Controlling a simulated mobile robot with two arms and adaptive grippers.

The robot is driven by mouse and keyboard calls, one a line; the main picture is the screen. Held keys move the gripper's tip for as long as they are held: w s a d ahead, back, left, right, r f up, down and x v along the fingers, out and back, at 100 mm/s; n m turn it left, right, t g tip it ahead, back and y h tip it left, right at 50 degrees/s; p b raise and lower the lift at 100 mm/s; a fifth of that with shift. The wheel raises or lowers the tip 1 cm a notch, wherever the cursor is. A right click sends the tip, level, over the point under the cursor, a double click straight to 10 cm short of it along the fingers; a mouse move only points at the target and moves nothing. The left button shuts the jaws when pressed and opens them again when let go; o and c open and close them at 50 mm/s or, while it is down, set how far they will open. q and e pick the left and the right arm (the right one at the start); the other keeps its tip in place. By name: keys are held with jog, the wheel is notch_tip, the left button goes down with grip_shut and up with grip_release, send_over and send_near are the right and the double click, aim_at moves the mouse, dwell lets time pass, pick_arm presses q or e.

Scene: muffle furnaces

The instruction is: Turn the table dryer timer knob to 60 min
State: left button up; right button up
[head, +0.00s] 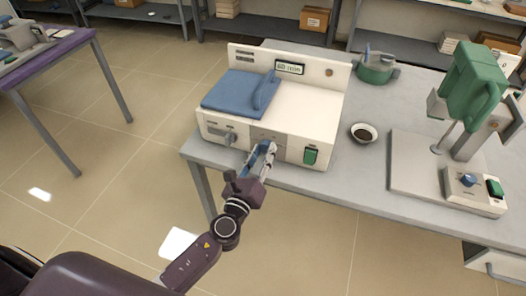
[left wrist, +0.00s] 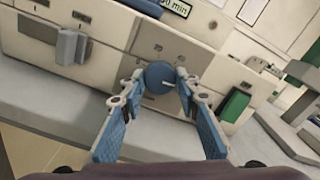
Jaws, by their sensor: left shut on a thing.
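The table dryer (head: 310,120) is a cream box on the grey table, with a blue lid (head: 235,92) and a small display (head: 290,67) that reads 60 min. My left gripper (head: 263,150) is at the middle of its front panel. In the left wrist view, the round blue timer knob (left wrist: 160,76) with a pale pointer line sits between the fingertips of my left gripper (left wrist: 167,82), which is shut on it. The pointer lies roughly sideways in that tilted view. In the head view the fingers hide the knob. My right gripper is not in view.
A grey latch (left wrist: 71,48) is left of the knob and a green switch (head: 310,156) is right of it. A dark-filled bowl (head: 364,133), a green pot (head: 376,69) and a green mixer-like device (head: 474,85) stand to the right.

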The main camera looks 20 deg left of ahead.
pick_arm(q)
jog(key=shift+f, duration=0.1)
dwell(0.3)
jog(key=o, duration=1.2)
jog(key=shift+c, duration=0.2)
jog(key=s, duration=1.2)
jog(key=shift+a, duration=0.2)
jog(key=s+a+f+n+g+y, duration=0.1)
jog(key=s+a+f+n+g, duration=0.25)
jog(key=f, duration=0.85)
jog(key=s+a+f+n+g, duration=0.25)
jog(key=s+f+n, duration=0.2)
jog(key=f, duration=0.75)
jog(key=s+a+f+n+g+y, duration=0.15)
jog(key=s+f+n+g, duration=0.3)
jog(key=f, duration=0.75)
jog(key=s+f+n+g, duration=0.2)
jog(key=s+f+n, duration=0.3)
jog(key=s, duration=0.3)
jog(key=s+d+f+n+g+h, duration=0.1)
jog(key=s+f+n+g, duration=0.1)
jog(key=s+f+n, duration=0.3)
jog(key=s+f+n+g+h, duration=0.1)
jog(key=s+f+n, duration=0.5)
jog(key=s, duration=0.6)
jog(key=shift+s+d+g, duration=0.3)
jog(key=shift+s+g, duration=0.1)
jog(key=shift+g, duration=0.35)
